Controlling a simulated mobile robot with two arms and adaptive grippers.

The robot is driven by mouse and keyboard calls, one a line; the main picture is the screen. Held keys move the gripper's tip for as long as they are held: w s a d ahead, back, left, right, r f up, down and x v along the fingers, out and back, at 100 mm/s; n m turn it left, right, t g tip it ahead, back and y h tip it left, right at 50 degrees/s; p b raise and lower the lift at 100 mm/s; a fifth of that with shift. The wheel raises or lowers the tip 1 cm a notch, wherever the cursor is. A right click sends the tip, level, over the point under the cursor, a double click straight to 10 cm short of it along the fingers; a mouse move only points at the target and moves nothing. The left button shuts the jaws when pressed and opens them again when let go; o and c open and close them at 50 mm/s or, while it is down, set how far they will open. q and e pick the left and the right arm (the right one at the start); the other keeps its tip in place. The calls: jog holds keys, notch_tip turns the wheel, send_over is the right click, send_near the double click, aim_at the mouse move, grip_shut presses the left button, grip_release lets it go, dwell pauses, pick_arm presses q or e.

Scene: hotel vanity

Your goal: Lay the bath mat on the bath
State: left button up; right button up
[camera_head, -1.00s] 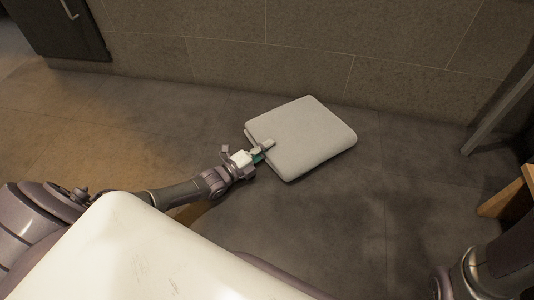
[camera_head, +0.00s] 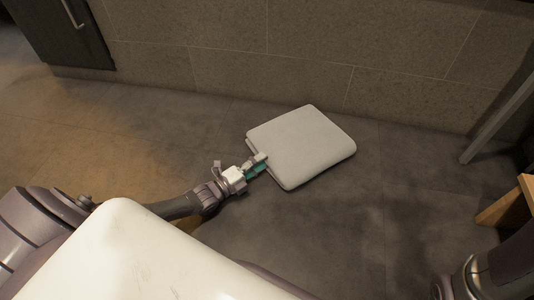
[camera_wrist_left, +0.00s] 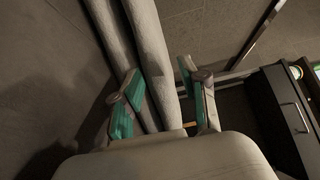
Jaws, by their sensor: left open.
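The bath mat (camera_head: 305,143), a pale grey-white folded pad, appears flat on the dark floor near the tiled wall. In the left wrist view its folded layers (camera_wrist_left: 152,45) run up between and beside the fingers. My left gripper (camera_head: 263,164) is open at the mat's left edge, one fingertip overlapping the mat in the head view. In the left wrist view the gripper's teal-padded fingers (camera_wrist_left: 161,72) stand apart; I cannot tell whether they touch the mat. I cannot make out the bath for certain. My right gripper is not in view.
A tiled stone wall (camera_head: 300,60) runs behind the mat. A dark cabinet (camera_head: 65,35) stands at the upper left. A metal leg (camera_head: 498,118) and a wooden piece (camera_head: 508,203) are at the right. The floor around the mat is clear.

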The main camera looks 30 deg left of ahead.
pick_arm(q)
jog(key=p+v, duration=0.2)
jog(key=v, duration=0.5)
jog(key=shift+r+p, duration=0.15)
jog(key=shift+p, duration=0.25)
jog(key=shift+s+a, duration=0.25)
jog(key=shift+s, duration=0.35)
